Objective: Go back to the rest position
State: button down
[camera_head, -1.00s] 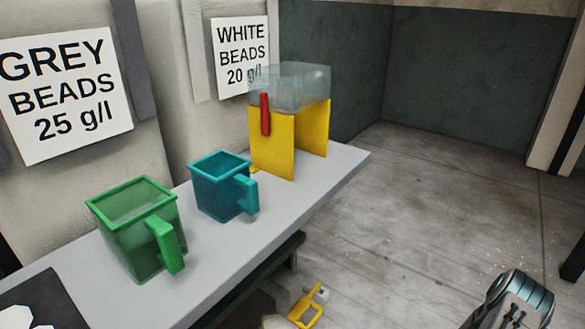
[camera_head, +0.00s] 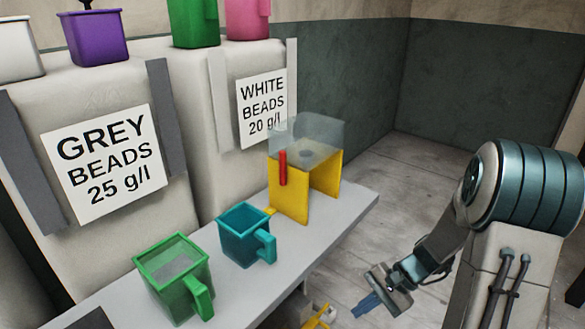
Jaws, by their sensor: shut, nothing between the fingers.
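My gripper (camera_head: 366,305) is at the lower right, at the end of my arm, which is folded at the right side. Its fingers are shut and empty. It hangs over the floor, to the right of the grey bench (camera_head: 318,245) and apart from it. It touches nothing that I can see.
On the bench stand a green mug (camera_head: 173,280), a teal mug (camera_head: 243,238) and a yellow stand (camera_head: 290,200) with a clear hopper and red lever. Signs for grey beads (camera_head: 106,165) and white beads (camera_head: 262,107) hang behind. A yellow object (camera_head: 320,317) lies below the bench. The floor (camera_head: 400,180) behind is open.

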jog(key=s+r+n+t+h+p, duration=0.1)
jog(key=s+r+n+h+p, duration=0.1)
jog(key=r, duration=0.7)
jog(key=s+a+r+n+t+h+p, duration=0.1)
jog(key=s+r+n+h+p, duration=0.2)
jog(key=r, duration=0.7)
jog(key=s+r+n+t+h+p, duration=0.2)
jog(key=s+r+p, duration=0.4)
jog(key=r, duration=0.4)
jog(key=n+h+p, duration=0.1)
jog(key=n, duration=0.1)
jog(key=shift+s+a+r+n, duration=0.15)
jog(key=shift+a+n, duration=0.1)
jog(key=shift+n, duration=0.05)
